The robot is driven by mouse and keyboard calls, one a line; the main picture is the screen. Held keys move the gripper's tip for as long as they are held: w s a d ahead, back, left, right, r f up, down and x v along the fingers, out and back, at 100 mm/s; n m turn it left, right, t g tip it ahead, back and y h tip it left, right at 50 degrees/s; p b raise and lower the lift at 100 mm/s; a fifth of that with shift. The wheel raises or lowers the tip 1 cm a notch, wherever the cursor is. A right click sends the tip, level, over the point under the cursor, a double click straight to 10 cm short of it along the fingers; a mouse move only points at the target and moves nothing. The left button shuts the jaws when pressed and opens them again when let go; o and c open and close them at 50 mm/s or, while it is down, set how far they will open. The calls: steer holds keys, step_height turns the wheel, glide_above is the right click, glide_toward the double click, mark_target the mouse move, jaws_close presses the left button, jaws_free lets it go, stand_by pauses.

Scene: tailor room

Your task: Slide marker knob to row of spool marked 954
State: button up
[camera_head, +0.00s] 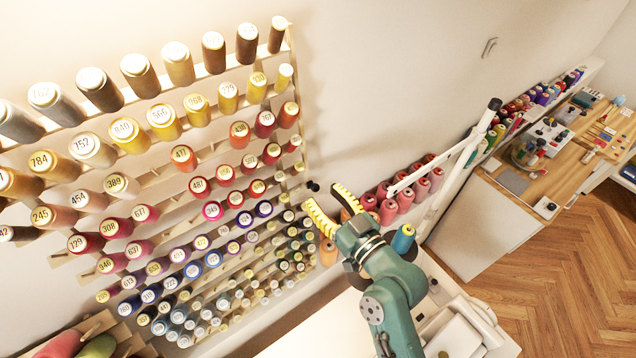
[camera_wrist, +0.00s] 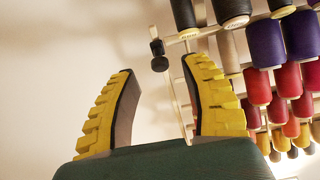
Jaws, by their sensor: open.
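The marker knob (camera_head: 312,186) is small and black, at the right edge of the wall spool rack (camera_head: 292,42). In the wrist view the knob (camera_wrist: 158,56) shows beyond and between my fingertips, beside a thin rack upright. My gripper (camera_head: 323,194) is open and empty, its yellow ribbed fingers raised close to the knob in the head view. I see no contact with the knob. In the wrist view my open gripper (camera_wrist: 160,66) has a wide gap between the fingers. Many spools carry number labels; I cannot make out one reading 954.
Spools crowd the rack left of my gripper, close to the right finger in the wrist view. Pink spools (camera_head: 388,208) and a white slanted bar (camera_head: 455,150) stand right of my gripper. A wooden worktable (camera_head: 548,185) is farther right. The wall above is bare.

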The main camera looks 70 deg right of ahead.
mark_target(313, 187)
steer(key=shift+x, duration=1.35)
steer(key=shift+c, duration=0.3)
jaws_close()
